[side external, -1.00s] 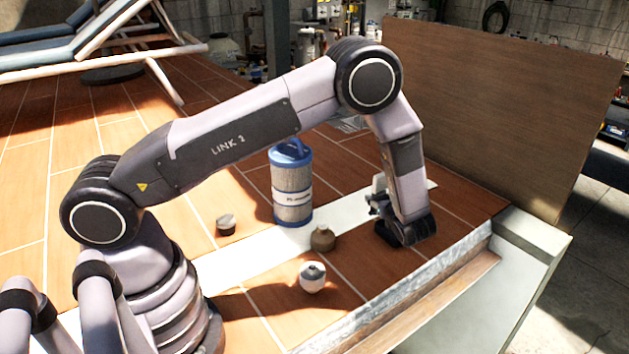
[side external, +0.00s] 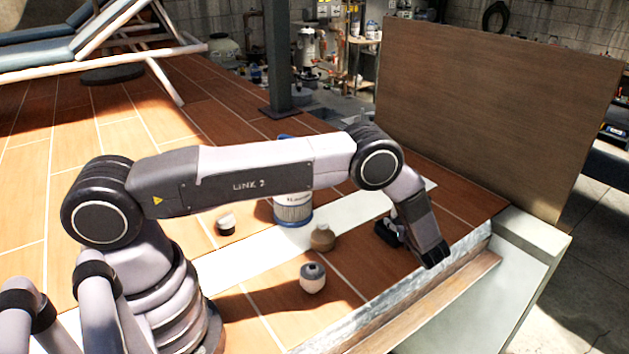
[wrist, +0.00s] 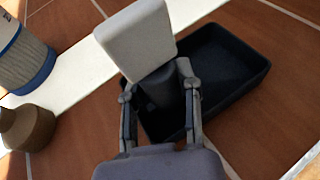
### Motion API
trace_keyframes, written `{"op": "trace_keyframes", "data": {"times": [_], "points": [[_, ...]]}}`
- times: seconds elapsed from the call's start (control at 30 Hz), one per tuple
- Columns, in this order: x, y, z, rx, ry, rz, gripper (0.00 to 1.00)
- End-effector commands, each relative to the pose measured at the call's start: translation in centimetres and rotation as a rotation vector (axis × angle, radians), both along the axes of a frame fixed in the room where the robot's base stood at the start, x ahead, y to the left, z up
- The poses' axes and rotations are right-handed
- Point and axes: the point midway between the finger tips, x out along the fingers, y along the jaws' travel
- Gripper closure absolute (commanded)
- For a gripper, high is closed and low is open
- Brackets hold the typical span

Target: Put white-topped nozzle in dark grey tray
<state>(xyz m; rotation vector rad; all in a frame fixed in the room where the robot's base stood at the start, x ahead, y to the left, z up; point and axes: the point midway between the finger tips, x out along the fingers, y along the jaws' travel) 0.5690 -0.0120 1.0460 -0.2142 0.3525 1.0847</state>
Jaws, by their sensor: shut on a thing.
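My gripper (wrist: 158,88) is shut on the white-topped nozzle (wrist: 137,40), one finger on each side. In the wrist view the nozzle shows a pale, block-shaped top and a dark grey lower body. The dark grey tray (wrist: 236,63) lies on the tiles behind it, and the nozzle's lower end overlaps the tray's left part. I cannot tell whether it is above the tray floor or touching it. In the side external view the tray (side external: 386,232) shows only partly beside my wrist, and the nozzle and fingers are mostly hidden.
A blue-and-grey filter cartridge (side external: 293,206) stands left of the tray, partly behind my arm. A wooden board (side external: 490,120) rises behind.

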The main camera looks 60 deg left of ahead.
Motion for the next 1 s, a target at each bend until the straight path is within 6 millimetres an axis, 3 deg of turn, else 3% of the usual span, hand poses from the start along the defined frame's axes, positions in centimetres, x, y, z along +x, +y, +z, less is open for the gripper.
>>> {"op": "trace_keyframes", "data": {"times": [0.17, 0.2, 0.4, 0.77, 1.0], "points": [[0.0, 0.0, -0.2, 0.0, 0.0, 0.0, 1.0], [0.0, 0.0, -0.3, 0.0, 0.0, 0.0, 0.65], [0.0, 0.0, -0.2, 0.0, 0.0, 0.0, 0.42], [-0.1, -0.2, 0.2, 0.0, 0.0, -0.001, 0.42], [-1.9, -4.0, 1.9, 0.0, 0.0, -0.005, 0.42]]}}
